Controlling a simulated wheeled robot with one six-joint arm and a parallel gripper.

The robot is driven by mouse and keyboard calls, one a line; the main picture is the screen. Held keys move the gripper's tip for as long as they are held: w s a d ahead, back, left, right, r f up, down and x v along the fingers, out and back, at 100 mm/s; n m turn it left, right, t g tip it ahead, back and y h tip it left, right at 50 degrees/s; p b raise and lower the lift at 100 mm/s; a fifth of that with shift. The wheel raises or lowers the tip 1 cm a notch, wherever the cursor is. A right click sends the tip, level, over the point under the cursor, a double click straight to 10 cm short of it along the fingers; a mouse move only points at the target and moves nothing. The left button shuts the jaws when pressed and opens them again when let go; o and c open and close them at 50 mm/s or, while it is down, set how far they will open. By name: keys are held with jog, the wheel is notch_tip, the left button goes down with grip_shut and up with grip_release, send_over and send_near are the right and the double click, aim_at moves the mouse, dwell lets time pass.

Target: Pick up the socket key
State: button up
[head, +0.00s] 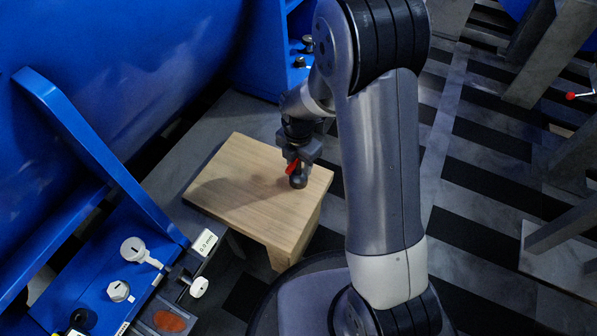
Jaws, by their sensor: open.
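My gripper (297,168) points down over the right part of a wooden block or stool (235,188), with its jaws open. A small dark, rounded piece (298,182) shows at the jaws, with a red part beside it. It may be the socket key, but I cannot tell its full shape. The gripper hides part of it. I cannot tell whether the jaws touch it or whether it rests on the wood.
A large blue motor housing (130,60) fills the upper left. Grey steel supports (550,50) stand at right, near a red-tipped lever (571,96). Striped floor is open between.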

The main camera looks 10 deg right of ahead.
jog(key=shift+c, duration=0.6)
grip_shut()
